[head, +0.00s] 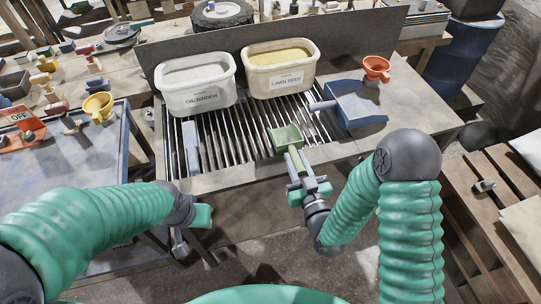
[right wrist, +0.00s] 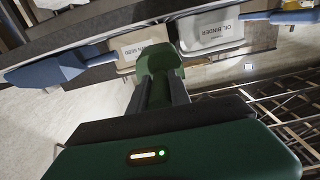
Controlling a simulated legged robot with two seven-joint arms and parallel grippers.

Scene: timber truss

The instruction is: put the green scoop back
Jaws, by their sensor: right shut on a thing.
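The green scoop (head: 286,137) is over the front part of the slatted rack (head: 225,150). My right gripper (head: 308,186) is shut on its handle, and the scoop's head points away from me toward the tubs. In the right wrist view the scoop (right wrist: 160,65) sits between the two fingers. I cannot tell whether the scoop touches the slats. My left gripper (head: 200,214) hangs in front of the bench's front edge at the left; its fingers are not clear enough to tell open from shut.
A white tub marked OIL BINDER (head: 197,86) and a cream tub marked LAWN SEED (head: 280,68) stand at the back of the rack. A blue scoop (head: 353,103) lies at right, an orange funnel (head: 376,67) behind it. A blue-grey object (head: 191,147) lies at left.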

